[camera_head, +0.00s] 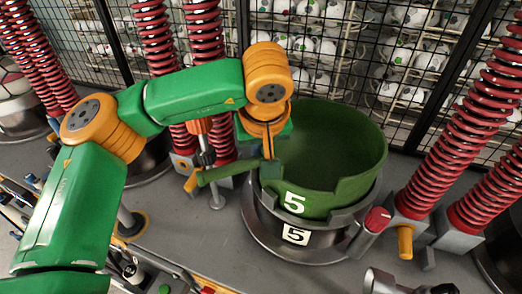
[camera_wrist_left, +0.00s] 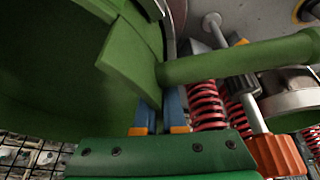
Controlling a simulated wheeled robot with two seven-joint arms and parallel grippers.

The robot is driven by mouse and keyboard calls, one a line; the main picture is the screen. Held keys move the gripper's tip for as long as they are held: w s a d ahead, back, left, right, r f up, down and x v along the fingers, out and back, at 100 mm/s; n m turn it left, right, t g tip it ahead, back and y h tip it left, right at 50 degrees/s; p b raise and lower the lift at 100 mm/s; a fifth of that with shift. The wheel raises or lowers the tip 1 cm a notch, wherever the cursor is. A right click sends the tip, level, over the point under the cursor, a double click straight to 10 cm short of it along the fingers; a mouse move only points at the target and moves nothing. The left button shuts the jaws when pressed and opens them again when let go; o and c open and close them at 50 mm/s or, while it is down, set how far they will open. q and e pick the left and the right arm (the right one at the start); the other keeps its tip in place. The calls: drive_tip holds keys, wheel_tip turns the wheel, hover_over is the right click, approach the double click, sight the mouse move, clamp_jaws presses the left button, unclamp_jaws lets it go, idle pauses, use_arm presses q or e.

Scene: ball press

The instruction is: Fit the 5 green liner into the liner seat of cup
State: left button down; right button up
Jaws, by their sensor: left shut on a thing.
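The green liner (camera_head: 335,150), marked 5, is a wide open ring with a notched lower front wall. It stands over the dark cup (camera_head: 296,236), also marked 5, with its lower edge at the cup's grey rim. I cannot tell whether it is fully down in the seat, which its wall hides. My left gripper (camera_head: 268,152) is shut on the liner at its left side, beside a green bar (camera_head: 222,172) that sticks out left. In the left wrist view the blue fingers (camera_wrist_left: 160,112) reach up to the liner's wall (camera_wrist_left: 130,55).
Red spring columns (camera_head: 450,150) stand on both sides of the cup. A red-tipped grey lever (camera_head: 376,220) sits at the cup's right front. A wire mesh with balls (camera_head: 310,45) closes off the back. Grey deck (camera_head: 195,235) is bare left of the cup.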

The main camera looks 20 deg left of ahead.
use_arm(q)
drive_tip(key=c, duration=1)
unclamp_jaws()
drive_tip(key=shift+o, duration=0.4)
drive_tip(key=shift+d, duration=0.2)
drive_tip(key=shift+s+a+f, duration=0.1)
drive_tip(key=shift+a+f, duration=0.1)
drive_tip(key=shift+s+a+f+b, duration=0.15)
drive_tip(key=shift+s+a+b, duration=0.25)
drive_tip(key=shift+b, duration=0.25)
drive_tip(key=s+a+b, duration=0.2)
drive_tip(key=s+a, duration=0.2)
drive_tip(key=shift+a+r, duration=0.3)
drive_tip(key=shift+a, duration=0.05)
